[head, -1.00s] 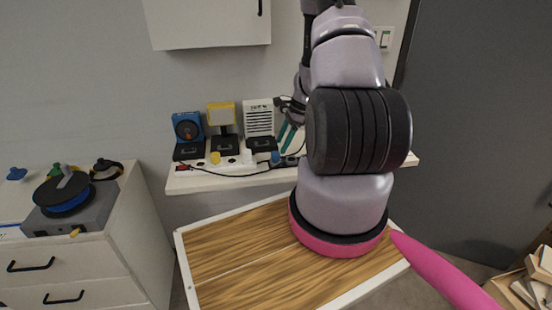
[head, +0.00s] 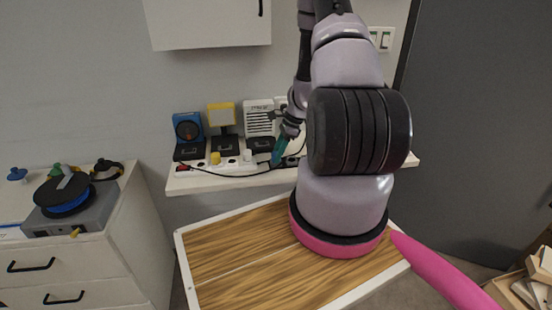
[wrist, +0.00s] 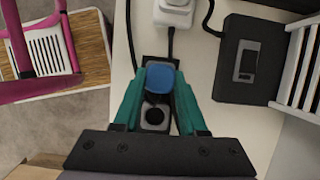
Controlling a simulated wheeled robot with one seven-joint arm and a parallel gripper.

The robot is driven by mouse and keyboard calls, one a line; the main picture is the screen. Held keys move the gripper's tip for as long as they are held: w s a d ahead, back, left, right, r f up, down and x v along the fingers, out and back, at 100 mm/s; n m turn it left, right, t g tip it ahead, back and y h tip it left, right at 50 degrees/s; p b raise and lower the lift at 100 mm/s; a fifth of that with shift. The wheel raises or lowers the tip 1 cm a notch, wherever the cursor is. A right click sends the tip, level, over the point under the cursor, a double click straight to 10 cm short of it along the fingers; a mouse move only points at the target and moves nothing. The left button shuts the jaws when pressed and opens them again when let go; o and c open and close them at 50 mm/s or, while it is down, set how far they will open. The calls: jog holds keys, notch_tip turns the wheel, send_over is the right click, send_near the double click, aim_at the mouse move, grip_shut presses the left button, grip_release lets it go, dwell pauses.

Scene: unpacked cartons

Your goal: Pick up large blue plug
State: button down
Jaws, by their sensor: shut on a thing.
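My gripper (head: 278,150) reaches down to the shelf at the back in the head view. In the wrist view, the blue plug (wrist: 161,76) sits between the green fingers of my gripper (wrist: 160,92), which is shut on it. The plug is over a dark socket strip with a round grey outlet (wrist: 154,116) beside it. I cannot tell whether the plug is still seated in the strip. In the head view the fingers mostly hide the plug.
A white power strip (head: 230,167) with yellow (head: 215,158) and white plugs lies left of my gripper. Behind stand a blue device (head: 187,128), a yellow one (head: 222,115) and a white vented one (head: 258,119). Black cables run nearby. A cabinet (head: 60,265) stands left.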

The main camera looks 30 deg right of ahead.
notch_tip(320, 180, up, 10)
dwell(0.6)
jog(key=shift+a, duration=0.1)
